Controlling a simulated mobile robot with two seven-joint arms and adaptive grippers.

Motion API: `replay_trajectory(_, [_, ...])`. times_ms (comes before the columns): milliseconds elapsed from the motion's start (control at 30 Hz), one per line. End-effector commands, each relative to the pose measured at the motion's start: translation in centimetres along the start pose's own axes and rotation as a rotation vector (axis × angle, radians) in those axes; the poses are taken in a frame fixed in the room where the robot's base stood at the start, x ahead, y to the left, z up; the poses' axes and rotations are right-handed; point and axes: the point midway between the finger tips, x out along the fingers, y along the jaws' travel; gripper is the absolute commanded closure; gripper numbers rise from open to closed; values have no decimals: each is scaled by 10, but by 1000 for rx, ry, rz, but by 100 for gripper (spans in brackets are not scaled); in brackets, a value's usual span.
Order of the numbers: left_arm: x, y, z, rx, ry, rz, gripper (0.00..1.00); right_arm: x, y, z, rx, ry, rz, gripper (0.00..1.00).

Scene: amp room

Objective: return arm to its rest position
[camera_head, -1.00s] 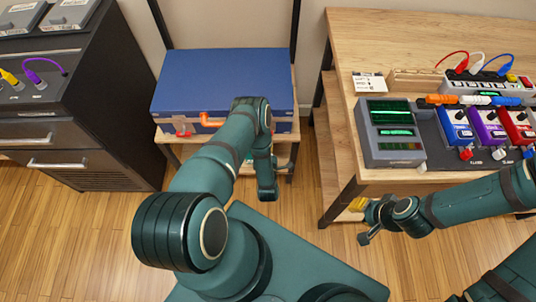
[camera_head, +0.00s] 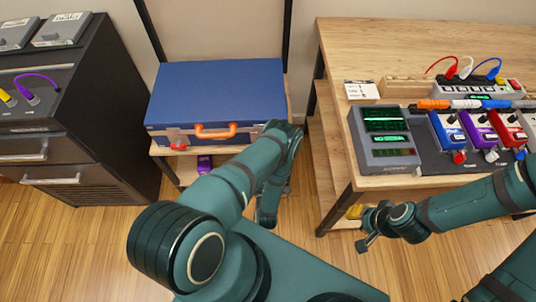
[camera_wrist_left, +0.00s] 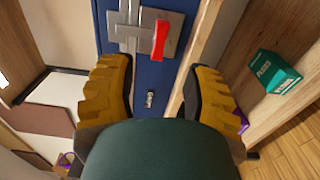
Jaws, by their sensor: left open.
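My left arm (camera_head: 220,190) comes in from the lower left and bends in front of the blue case (camera_head: 215,92). Its gripper is hidden behind the arm links in the head view. In the left wrist view my left gripper (camera_wrist_left: 160,88) is open, with nothing between its yellow fingers. Beyond them is the case's blue front (camera_wrist_left: 152,78) with a metal latch (camera_wrist_left: 130,25) and a red tab (camera_wrist_left: 160,38). My right arm (camera_head: 460,205) reaches in from the right, its end beside the wooden table. Its jaws are unclear.
The case, with an orange handle (camera_head: 215,132), lies on a small wooden stand. A black drawer cabinet (camera_head: 75,120) is at left. The wooden table (camera_head: 380,50) at right holds pedals and a grey device (camera_head: 385,138). A green box (camera_wrist_left: 275,72) sits on a shelf in the wrist view.

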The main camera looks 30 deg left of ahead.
Motion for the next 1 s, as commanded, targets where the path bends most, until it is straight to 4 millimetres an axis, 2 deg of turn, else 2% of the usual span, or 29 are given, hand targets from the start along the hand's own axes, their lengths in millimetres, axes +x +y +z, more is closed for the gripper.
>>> replay_trajectory(233, [0, 0, 0, 1, 1, -1, 50, 0, 0, 0, 0, 0, 0, 66])
replay_trajectory(367, [8, 1, 2, 41, 10, -54, 50, 0, 0, 0, 0, 0, 0, 66])
replay_trajectory(533, [26, 5, 15, 216, -15, -295, 50, 0, 0, 0, 0, 0, 0, 66])
replay_trajectory(667, [26, 14, 34, 397, -140, -528, 50, 0, 0, 0, 0, 0, 0, 66])
replay_trajectory(767, [14, 27, 52, 534, -301, -676, 50, 0, 0, 0, 0, 0, 0, 66])
replay_trajectory(867, [-7, 47, 70, 672, -511, -786, 50, 0, 0, 0, 0, 0, 0, 66])
replay_trajectory(1000, [-49, 85, 90, 864, -869, -857, 50, 0, 0, 0, 0, 0, 0, 66])
